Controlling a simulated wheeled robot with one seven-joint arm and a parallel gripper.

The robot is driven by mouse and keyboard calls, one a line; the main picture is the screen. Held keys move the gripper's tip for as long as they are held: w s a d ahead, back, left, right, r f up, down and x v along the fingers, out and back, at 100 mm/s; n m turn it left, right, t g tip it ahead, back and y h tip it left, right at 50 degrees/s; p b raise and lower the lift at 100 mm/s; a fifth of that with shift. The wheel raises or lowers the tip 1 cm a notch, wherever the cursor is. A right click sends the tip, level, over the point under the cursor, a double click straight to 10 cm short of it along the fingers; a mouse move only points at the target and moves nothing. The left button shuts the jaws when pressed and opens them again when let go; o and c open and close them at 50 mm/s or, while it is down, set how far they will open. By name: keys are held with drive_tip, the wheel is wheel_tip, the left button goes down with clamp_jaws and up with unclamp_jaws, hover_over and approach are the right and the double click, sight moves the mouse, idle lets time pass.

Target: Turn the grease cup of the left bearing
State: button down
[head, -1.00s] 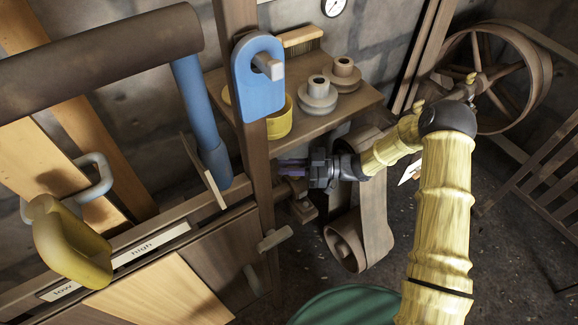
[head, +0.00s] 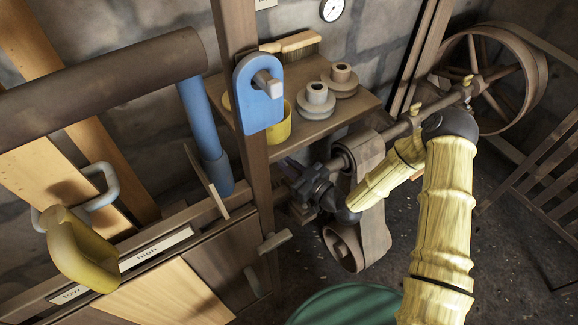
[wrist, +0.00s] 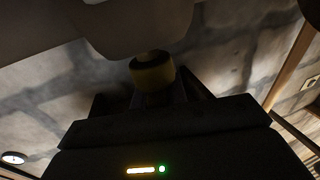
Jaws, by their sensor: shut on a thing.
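The brass-coloured grease cup (wrist: 152,73) of the left bearing shows in the wrist view, between my fingers and under a pale rounded body. In the head view this cup is hidden by my gripper and the wooden post. My gripper (head: 288,167) is beside the post and slants up to the left. In the wrist view my gripper (wrist: 155,95) is shut on the cup. The left bearing (head: 300,212) shows only partly below my gripper. The line shaft (head: 397,130) runs from there up to the right.
A wooden post (head: 258,185) with a blue tag-shaped part (head: 257,105) stands just left of my gripper. A shelf (head: 335,115) with pulleys is above. A flat belt (head: 372,225) hangs close on the right. A spoked wheel (head: 538,85) is far right.

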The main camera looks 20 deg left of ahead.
drive_tip(key=m+t+h, duration=0.2)
drive_tip(key=m+t+h+p, duration=0.1)
drive_tip(key=m+t+h, duration=0.1)
drive_tip(key=t, duration=0.1)
drive_tip(key=shift+w+d+m+t, duration=0.15)
drive_tip(key=shift+m+t, duration=0.15)
drive_tip(key=shift+w+d+f+m+t+h+b, duration=0.1)
drive_tip(key=shift+m+t+h+b, duration=0.1)
drive_tip(key=shift+m+t+h, duration=0.3)
drive_tip(key=shift+w+m+t+h+b, duration=0.1)
drive_tip(key=shift+m+t+h+b, duration=0.15)
drive_tip(key=shift+h, duration=0.45)
drive_tip(key=m+t+h+b, duration=0.1)
drive_tip(key=b, duration=0.1)
drive_tip(key=m+h+b, duration=0.1)
drive_tip(key=h+b, duration=0.1)
drive_tip(key=shift+d+f+m+t, duration=0.15)
drive_tip(key=shift+d+m+t, duration=0.1)
drive_tip(key=shift+t, duration=0.1)
drive_tip(key=shift+w+m+h+b, duration=0.1)
drive_tip(key=shift+m+h+b, duration=0.2)
drive_tip(key=shift+h+b, duration=0.55)
drive_tip(key=shift+b, duration=0.4)
drive_tip(key=shift+r+m+h, duration=0.25)
drive_tip(key=shift+r+m, duration=0.1)
drive_tip(key=shift+m, duration=0.05)
drive_tip(key=c, duration=1.4)
unclamp_jaws()
drive_tip(key=shift+b, duration=0.3)
